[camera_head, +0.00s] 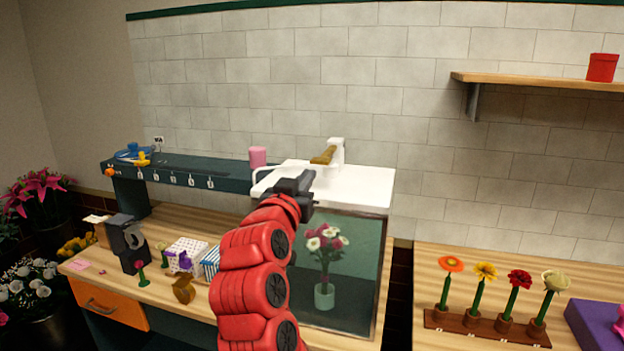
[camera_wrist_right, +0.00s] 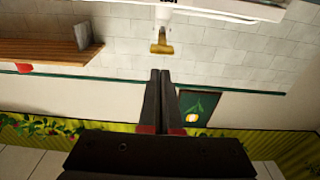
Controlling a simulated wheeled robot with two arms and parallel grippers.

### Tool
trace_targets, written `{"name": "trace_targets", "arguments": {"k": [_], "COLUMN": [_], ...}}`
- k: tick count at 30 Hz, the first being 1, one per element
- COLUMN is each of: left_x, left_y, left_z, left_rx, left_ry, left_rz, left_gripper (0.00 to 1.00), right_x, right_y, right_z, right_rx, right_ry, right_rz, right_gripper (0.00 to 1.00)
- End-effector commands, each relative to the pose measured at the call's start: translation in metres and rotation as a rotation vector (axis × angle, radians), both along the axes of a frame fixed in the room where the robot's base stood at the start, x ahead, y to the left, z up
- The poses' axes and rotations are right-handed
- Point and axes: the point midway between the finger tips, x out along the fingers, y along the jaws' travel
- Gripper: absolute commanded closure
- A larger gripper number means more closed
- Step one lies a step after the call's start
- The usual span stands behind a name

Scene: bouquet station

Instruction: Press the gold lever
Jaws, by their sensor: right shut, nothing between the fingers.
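The gold lever (camera_head: 323,156) sits at the front of a white faucet-like fixture (camera_head: 337,150) above the white sink top (camera_head: 350,188). It also shows in the right wrist view (camera_wrist_right: 161,46), beyond my fingertips. My right gripper (camera_head: 305,181) is in front of and below the lever in the head view, and looks apart from it. In the wrist view its dark fingers (camera_wrist_right: 160,74) are together with nothing between them. My left gripper is not in view.
A glass-fronted panel with a vase of flowers (camera_head: 324,295) is below the sink. A pink cup (camera_head: 257,157) stands on the teal shelf (camera_head: 213,173) to the left. A wooden shelf (camera_head: 540,82) with a red pot (camera_head: 602,67) hangs at right.

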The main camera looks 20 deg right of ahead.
Motion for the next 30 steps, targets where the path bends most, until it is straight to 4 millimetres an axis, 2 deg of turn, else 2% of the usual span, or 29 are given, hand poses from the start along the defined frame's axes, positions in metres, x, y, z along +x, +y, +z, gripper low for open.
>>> {"name": "trace_targets", "arguments": {"k": [3,7,30], "left_x": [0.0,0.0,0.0], "left_y": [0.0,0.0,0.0], "left_z": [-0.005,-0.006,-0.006], "left_rx": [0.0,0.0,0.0], "left_ry": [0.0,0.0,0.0], "left_rz": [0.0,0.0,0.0], "left_gripper": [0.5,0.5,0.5], "right_x": [-0.012,-0.018,-0.019], "right_y": [0.01,0.013,0.013], "right_z": [0.0,0.0,0.001], "right_rx": [-0.001,0.0,0.0], "right_ry": [-0.006,-0.003,-0.003], "right_rz": [0.003,0.001,0.001], "right_gripper": [1.0,1.0,1.0]}}
